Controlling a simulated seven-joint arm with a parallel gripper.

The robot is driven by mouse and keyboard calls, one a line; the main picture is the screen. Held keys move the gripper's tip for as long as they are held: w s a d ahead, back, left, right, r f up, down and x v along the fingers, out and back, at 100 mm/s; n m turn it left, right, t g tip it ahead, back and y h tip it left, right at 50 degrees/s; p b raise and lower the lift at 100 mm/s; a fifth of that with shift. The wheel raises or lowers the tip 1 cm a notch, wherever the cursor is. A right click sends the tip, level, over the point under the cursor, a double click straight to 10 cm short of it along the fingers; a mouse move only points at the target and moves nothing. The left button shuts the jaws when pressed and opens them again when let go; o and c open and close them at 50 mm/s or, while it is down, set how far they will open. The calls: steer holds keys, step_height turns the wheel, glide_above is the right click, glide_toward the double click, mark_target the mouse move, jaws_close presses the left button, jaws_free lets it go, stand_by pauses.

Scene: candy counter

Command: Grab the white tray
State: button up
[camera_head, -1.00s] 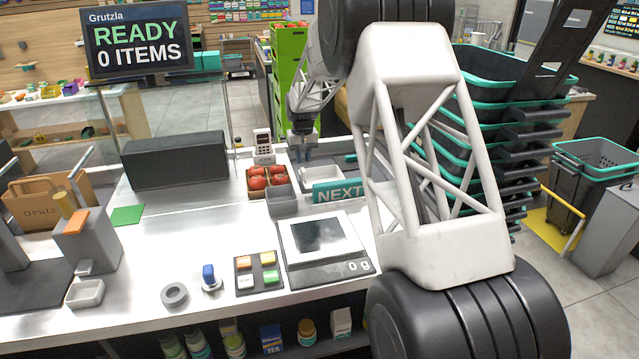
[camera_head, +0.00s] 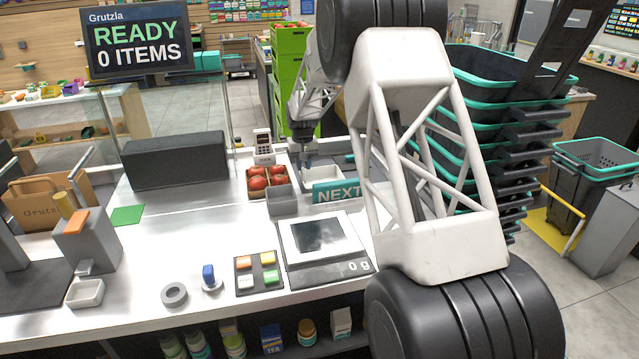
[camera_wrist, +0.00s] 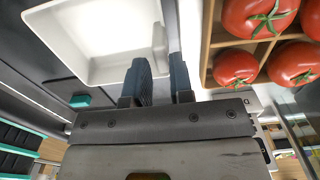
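The white tray (camera_wrist: 90,42) is a shallow open box with rounded corners at the upper left of the wrist view. In the head view the tray (camera_head: 330,178) sits on the counter behind the NEXT sign, partly hidden by my gripper (camera_head: 306,168). In the wrist view my gripper (camera_wrist: 160,62) has its two dark fingers apart with a gap between them. The left finger overlaps the tray's interior and the right one is just outside its right wall. The wall lines up with the gap. Contact with it cannot be made out.
A wooden crate of tomatoes (camera_head: 247,184) stands close left of the tray. A grey bin (camera_head: 283,202) and the NEXT sign (camera_head: 337,192) are in front. A scale (camera_head: 322,262) lies nearer. Stacked baskets (camera_head: 490,110) stand right. A smaller white dish (camera_head: 85,293) is far left.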

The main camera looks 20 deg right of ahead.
steer(key=shift+a+f, duration=0.1)
steer(key=shift+f, duration=2.4)
jaws_close()
